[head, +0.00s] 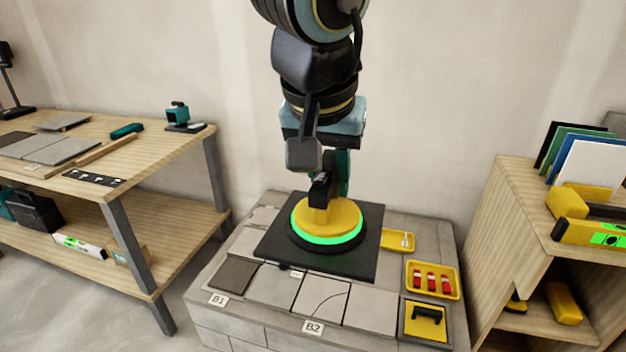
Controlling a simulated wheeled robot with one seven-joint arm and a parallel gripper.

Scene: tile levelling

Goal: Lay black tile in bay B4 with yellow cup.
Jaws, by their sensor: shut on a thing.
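My gripper (321,190) is shut on the yellow cup (335,213), a round suction cup with a lit green ring around its base. The cup sits on the middle of the black tile (340,264), which is square and looks flat and level. The tile is over the back middle of the grey tiled plinth (280,284) and covers part of it; I cannot tell how high it is above the surface. Labels B1 (218,299) and B2 (313,327) show at the front. Another label (290,273) is partly hidden by the tile. I cannot make out B4.
A dark textured square (235,273) lies among grey tiles. On the plinth's right are a yellow tray with red pieces (432,281), a small yellow tray (398,240) and a yellow holder with a black handle (425,320). A bench (190,140) stands left, a shelf (505,210) right.

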